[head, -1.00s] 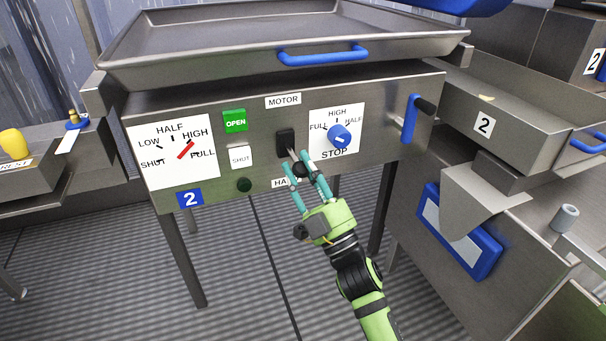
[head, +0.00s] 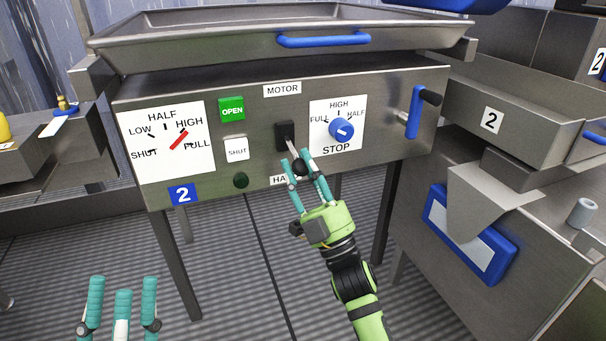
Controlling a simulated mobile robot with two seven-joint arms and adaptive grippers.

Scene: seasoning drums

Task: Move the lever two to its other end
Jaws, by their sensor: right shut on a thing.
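The lever sits on the steel panel marked 2, below the MOTOR label. Its black housing (head: 284,136) has a short metal stem slanting down and right to a dark ball knob (head: 300,169). My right gripper (head: 297,162) comes from below with its teal fingers around the knob and is shut on it. The fingers partly hide the knob and the label below it. My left gripper (head: 122,287) is at the bottom left, fingers up, spread and empty, well away from the panel.
The panel also carries a dial plate with a red pointer (head: 179,141), a green OPEN button (head: 232,109), a white SHUT button (head: 236,149), a blue knob (head: 341,129) and a side crank (head: 415,112). A steel tray (head: 200,41) lies above. Free floor shows below.

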